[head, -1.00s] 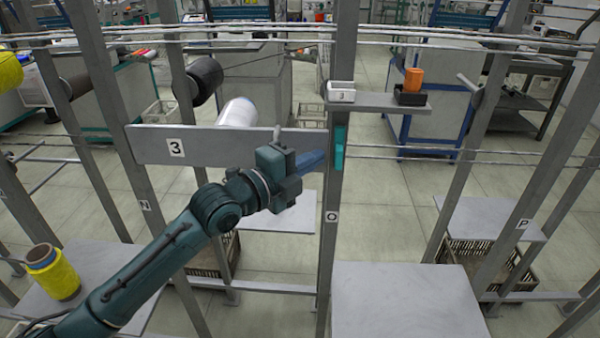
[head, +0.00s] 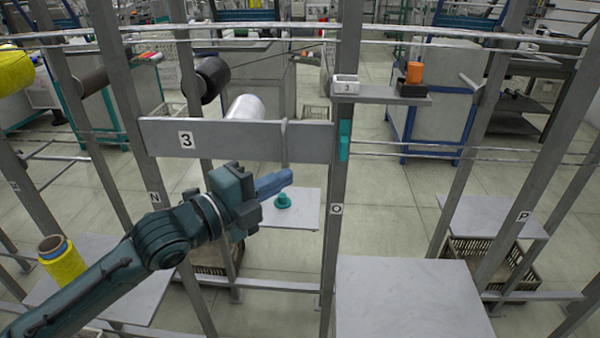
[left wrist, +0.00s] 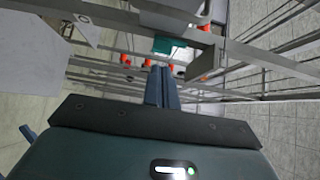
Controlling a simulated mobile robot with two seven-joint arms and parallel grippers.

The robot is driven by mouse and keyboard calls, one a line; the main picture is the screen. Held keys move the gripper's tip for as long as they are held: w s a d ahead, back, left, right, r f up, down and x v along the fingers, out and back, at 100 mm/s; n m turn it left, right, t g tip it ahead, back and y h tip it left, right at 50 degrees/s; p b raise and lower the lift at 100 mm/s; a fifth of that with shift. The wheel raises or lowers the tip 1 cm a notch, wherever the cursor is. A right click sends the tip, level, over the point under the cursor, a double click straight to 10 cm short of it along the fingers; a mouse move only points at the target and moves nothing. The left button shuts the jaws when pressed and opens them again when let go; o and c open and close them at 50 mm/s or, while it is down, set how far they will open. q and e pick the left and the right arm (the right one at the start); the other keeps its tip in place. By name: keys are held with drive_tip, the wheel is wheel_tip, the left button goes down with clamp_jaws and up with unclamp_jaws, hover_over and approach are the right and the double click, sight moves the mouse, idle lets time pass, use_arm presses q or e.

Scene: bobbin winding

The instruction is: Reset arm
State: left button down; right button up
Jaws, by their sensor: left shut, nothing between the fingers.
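My left gripper (head: 288,178) reaches in from the left in the head view. Its blue fingers are together with nothing between them, below the grey board marked 3 (head: 225,140) and left of the post marked O (head: 335,240). In the left wrist view the shut fingers (left wrist: 161,88) point away from the camera toward the rack bars. My right gripper is in neither view.
A small teal piece (head: 283,201) sits on a low white shelf (head: 305,215) behind the gripper. A teal strip (head: 344,140) is on the post. A yellow spool (head: 62,262) stands at lower left.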

use_arm(q)
drive_tip(key=s+a+f+n+y+p, duration=0.1)
drive_tip(key=s+a+f+n+y, duration=0.2)
drive_tip(key=s+f+n, duration=0.3)
drive_tip(key=s+a+f+n+g+y+p, duration=0.1)
drive_tip(key=s+a+f+n+y, duration=0.2)
drive_tip(key=s+f+n, duration=0.4)
drive_tip(key=s+a+f+n+y+p, duration=0.1)
drive_tip(key=s+a+f+n+y, duration=0.2)
drive_tip(key=s+f+n, duration=0.3)
wheel_tip(320, 180, down, 11)
drive_tip(key=n+y, duration=0.1)
drive_tip(key=n, duration=0.4)
drive_tip(key=shift+s+a, duration=0.25)
drive_tip(key=shift+a, duration=0.15)
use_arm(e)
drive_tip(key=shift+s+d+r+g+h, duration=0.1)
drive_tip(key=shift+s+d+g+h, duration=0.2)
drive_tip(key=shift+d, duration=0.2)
